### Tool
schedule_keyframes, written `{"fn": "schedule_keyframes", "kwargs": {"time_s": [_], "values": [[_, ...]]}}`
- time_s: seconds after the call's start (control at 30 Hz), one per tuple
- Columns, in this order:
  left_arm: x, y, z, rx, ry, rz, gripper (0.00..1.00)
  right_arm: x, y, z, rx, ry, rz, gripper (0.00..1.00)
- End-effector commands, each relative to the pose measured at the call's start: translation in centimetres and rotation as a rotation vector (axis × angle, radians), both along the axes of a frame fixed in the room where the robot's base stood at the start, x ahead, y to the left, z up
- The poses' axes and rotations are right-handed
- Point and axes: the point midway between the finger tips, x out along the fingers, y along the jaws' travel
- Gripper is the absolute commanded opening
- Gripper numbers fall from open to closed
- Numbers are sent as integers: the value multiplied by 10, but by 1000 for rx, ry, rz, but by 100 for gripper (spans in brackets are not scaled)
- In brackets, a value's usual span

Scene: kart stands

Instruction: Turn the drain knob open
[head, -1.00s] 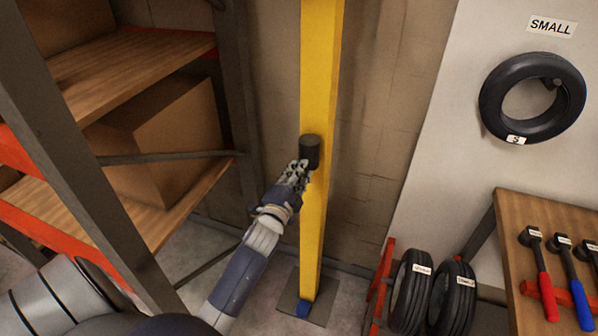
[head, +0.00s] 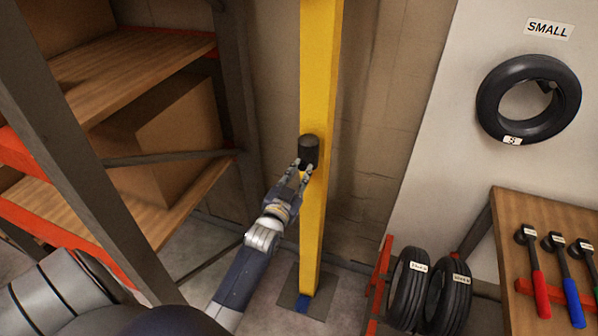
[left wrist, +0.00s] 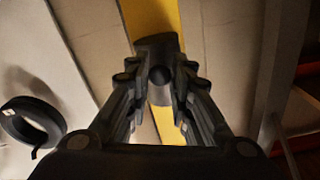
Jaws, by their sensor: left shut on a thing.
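A dark cylindrical fitting, which I take for the drain knob (head: 309,148), sits on the front of the yellow post (head: 313,230). My left gripper (head: 303,168) reaches up to it from below left in the head view. In the left wrist view, its two fingers (left wrist: 160,84) stand on either side of a small round dark part of the knob (left wrist: 160,47), shut on it. The exact contact is dark and partly hidden by the fingers. Whether the knob is turned cannot be told. My right gripper is out of view.
A metal rack with wooden shelves (head: 130,60) and a cardboard box (head: 165,135) stands close on the left.

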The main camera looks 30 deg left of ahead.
Motion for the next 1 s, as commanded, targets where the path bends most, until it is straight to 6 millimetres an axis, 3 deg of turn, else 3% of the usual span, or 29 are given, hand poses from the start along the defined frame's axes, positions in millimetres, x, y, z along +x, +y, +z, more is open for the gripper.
{"fn": "schedule_keyframes", "kwargs": {"time_s": [0.4, 1.0], "values": [[0, -1, -2, -236, -52, 0, 0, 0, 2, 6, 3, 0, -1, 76], [0, -1, -3, -290, -63, 1, 0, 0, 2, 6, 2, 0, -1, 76]]}}
